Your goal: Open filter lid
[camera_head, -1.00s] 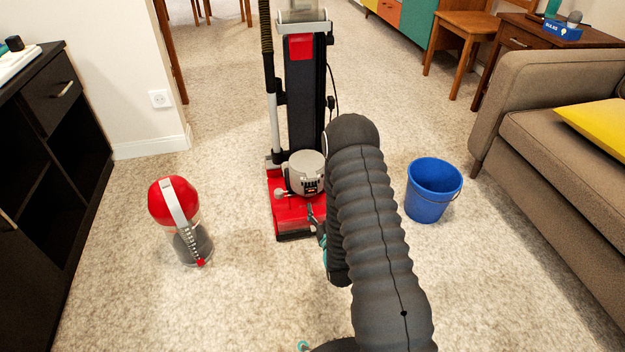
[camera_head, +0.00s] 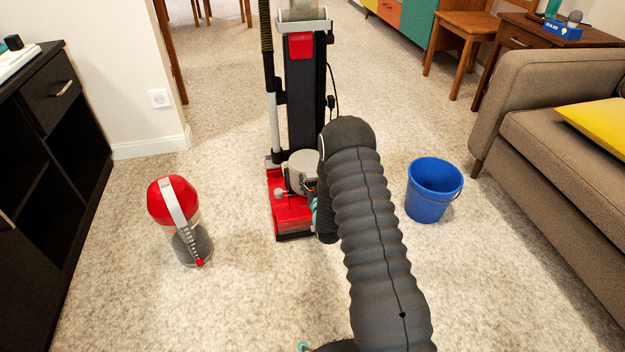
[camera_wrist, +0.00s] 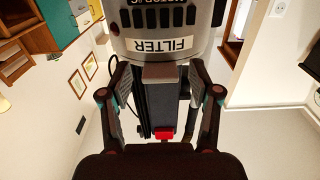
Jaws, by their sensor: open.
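The upright vacuum, with its red base (camera_head: 290,215) and dark upright body (camera_head: 303,105), stands on the carpet in the middle of the head view. Its grey round filter housing (camera_head: 302,166) sits low on the base, partly hidden by my arm. In the wrist view the housing (camera_wrist: 215,20) fills the top, with a white label reading FILTER (camera_wrist: 164,44) and dark vent slots. A grey tab (camera_wrist: 164,73) sits below the label, between the fingers. My gripper (camera_wrist: 157,82) is open around the tab, with no clear contact. In the head view my arm hides most of the gripper.
A red-topped clear dust canister (camera_head: 180,220) stands on the carpet to the left. A blue bucket (camera_head: 433,190) stands right of my arm. A sofa (camera_head: 550,140) is at right and a black cabinet (camera_head: 55,150) at left.

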